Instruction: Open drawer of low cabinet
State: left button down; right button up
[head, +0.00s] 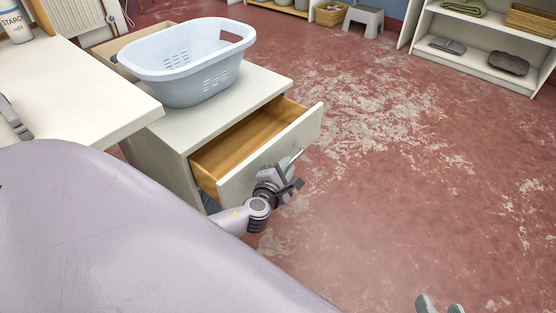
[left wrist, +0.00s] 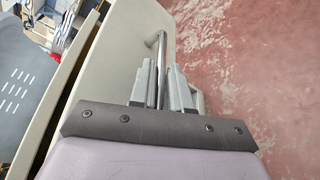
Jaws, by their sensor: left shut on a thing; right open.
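The low cabinet (head: 169,140) stands left of centre in the head view, with its top drawer (head: 270,150) pulled well out. The drawer's wooden inside is bare where I see it. My left gripper (head: 293,178) is at the drawer front and shut on the metal bar handle (head: 296,155). In the left wrist view the handle (left wrist: 162,50) runs between the two fingers (left wrist: 164,85), beside the pale drawer front (left wrist: 118,65). My right gripper (head: 440,304) shows only its fingertips at the bottom edge of the head view, apart and with nothing seen between them.
A pale blue laundry basket (head: 185,65) sits on the cabinet top. A white table (head: 75,90) with a starch bottle (head: 14,20) is at left. Shelves (head: 470,55) and a grey step stool (head: 364,20) stand at the back. The red worn floor (head: 410,180) at right is clear.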

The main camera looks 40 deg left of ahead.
pick_arm(q)
jog(key=s+d+p, duration=0.1)
jog(key=d+p, duration=0.1)
jog(key=d, duration=1.4)
jog(key=shift+d+p, duration=0.3)
jog(key=shift+p, duration=0.1)
pick_arm(e)
jog(key=d, duration=0.1)
jog(key=h, duration=0.1)
jog(key=s+d, duration=0.1)
jog(key=shift+d+r+n, duration=0.3)
pick_arm(q)
jog(key=shift+s, duration=0.1)
jog(key=c, duration=1.2)
grip_release()
jog(key=shift+o, duration=0.2)
jog(key=shift+s+a, duration=0.1)
pick_arm(e)
jog(key=shift+s+d, duration=0.1)
